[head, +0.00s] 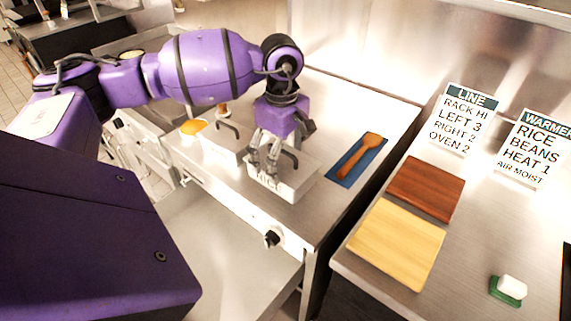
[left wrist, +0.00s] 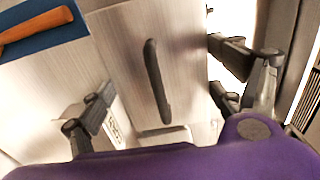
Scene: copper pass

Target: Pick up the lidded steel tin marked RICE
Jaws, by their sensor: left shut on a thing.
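The lidded steel tin marked RICE (head: 297,182) is a pale brushed-metal box with a dark handle on its lid and its label on the front. My left gripper (head: 265,160) reaches down over its left part, and the fingers are shut on the tin. In the left wrist view the tin's lid (left wrist: 125,50) and its dark handle lie between the two fingertips (left wrist: 165,85), one at each side. The label shows only in part there. Whether the tin is clear of the counter I cannot tell. My right gripper is out of view.
A wooden spoon (head: 360,152) rests on a blue mat (head: 347,179) to the right. Beyond a gap, another counter holds two boards (head: 397,243), signs (head: 533,150) and a green-and-white scrubber (head: 510,290).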

